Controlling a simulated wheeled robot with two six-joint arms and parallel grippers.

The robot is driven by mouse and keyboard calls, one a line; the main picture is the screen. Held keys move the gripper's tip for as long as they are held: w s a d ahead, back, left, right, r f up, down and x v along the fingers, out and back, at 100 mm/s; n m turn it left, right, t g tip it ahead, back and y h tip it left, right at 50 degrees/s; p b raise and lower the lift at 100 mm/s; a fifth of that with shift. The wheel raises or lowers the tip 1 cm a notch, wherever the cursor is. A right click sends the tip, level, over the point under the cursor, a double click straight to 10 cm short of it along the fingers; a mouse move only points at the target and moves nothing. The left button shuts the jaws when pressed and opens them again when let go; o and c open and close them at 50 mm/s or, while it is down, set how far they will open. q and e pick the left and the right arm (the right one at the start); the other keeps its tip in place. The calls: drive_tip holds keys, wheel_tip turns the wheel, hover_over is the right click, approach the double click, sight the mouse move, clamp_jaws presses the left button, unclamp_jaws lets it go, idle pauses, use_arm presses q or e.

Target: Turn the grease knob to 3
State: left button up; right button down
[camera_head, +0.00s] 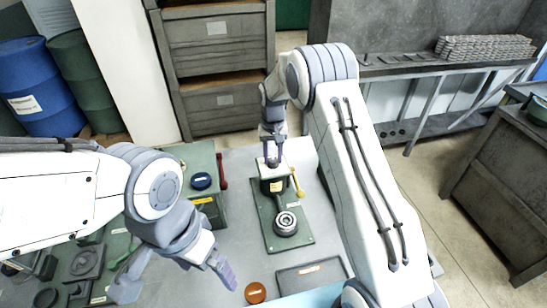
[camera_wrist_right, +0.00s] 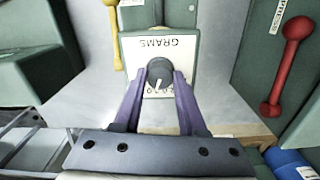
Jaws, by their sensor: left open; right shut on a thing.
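The grease knob (camera_wrist_right: 159,74) is a dark round knob with a white pointer mark, on a pale plate (camera_wrist_right: 184,45) lettered "GRAMS", upside down in the right wrist view. The mark points towards the bottom of that view, near printed digits partly hidden by the fingers and too small to read surely. My right gripper (camera_wrist_right: 155,78) is shut on the knob, one purple finger on each side. In the head view my right gripper (camera_head: 272,158) reaches down onto the top of the green machine (camera_head: 272,186). My left gripper (camera_head: 175,283) is open and empty at the lower left.
A yellow lever (camera_head: 297,182) is beside the machine and a red lever (camera_head: 222,170) stands further left. A ring-shaped part (camera_head: 286,222) sits on the machine's base plate. An orange dish (camera_head: 255,292) and a dark tray (camera_head: 311,275) lie at the front.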

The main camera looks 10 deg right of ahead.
sight(273, 159)
idle(0.5)
drive_tip(key=shift+c, duration=2.4)
unclamp_jaws()
drive_tip(key=shift+r+b, duration=0.3)
drive_tip(key=shift+r, duration=0.25)
wheel_tip(273, 159, up, 10)
drive_tip(key=b, duration=0.2)
drive_tip(key=shift+f, duration=0.25)
